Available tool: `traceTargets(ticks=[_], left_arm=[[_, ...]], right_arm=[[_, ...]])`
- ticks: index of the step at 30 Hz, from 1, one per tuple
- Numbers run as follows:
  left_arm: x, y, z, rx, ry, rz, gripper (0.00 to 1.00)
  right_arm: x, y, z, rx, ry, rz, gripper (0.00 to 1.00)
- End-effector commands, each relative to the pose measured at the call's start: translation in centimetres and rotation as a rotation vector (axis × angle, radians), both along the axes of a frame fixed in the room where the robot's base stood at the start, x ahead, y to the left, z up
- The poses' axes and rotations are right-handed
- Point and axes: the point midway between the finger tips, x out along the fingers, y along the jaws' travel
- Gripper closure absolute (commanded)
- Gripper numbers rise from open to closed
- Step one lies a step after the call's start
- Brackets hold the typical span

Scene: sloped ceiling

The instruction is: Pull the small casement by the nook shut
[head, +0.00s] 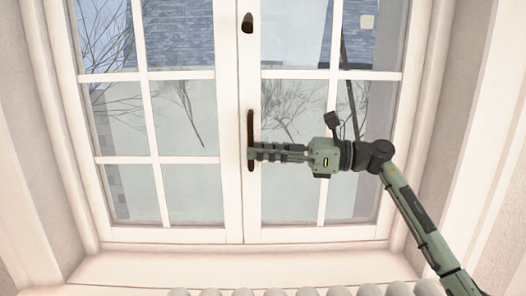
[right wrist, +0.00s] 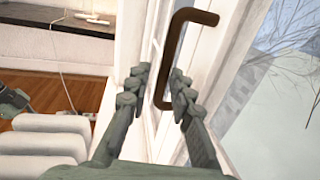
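The casement is a white window with two sashes of small panes; its right sash (head: 292,232) and left sash (head: 165,234) look about flush in the head view, and I cannot tell whether a small gap stays between them. A long dark brown bar handle (head: 250,122) runs upright at the middle stile. It also shows in the right wrist view (right wrist: 178,48). My right gripper (head: 252,153) is at the handle's lower part. In the right wrist view its fingers (right wrist: 160,86) are apart on either side of the bar, with no clear contact.
A small dark knob (head: 247,22) sits higher on the middle stile. A white sill (head: 240,268) runs below, with a ribbed white radiator (head: 240,292) under it.

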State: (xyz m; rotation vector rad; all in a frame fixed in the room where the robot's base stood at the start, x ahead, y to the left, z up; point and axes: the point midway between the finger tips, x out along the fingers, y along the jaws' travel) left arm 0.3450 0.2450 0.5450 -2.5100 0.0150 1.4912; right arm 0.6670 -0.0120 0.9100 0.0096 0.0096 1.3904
Motion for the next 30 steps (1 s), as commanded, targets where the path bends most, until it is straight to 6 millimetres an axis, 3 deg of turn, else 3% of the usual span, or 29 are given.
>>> traceTargets(ticks=[5,18,24,30], left_arm=[[0.0,0.0,0.0,0.0,0.0,0.001,1.0],[0.0,0.0,0.0,0.0,0.0,0.0,1.0],[0.0,0.0,0.0,0.0,0.0,0.0,1.0],[0.0,0.0,0.0,0.0,0.0,0.0,1.0]], right_arm=[[-0.2,-1.4,0.0,-0.001,-0.001,-0.001,0.8],[-1.8,-10.0,0.0,-0.001,0.001,-0.003,0.8],[-2.2,-11.7,0.0,0.0,0.001,-0.001,0.8],[-2.2,-11.9,0.0,0.0,0.0,0.0,0.8]])
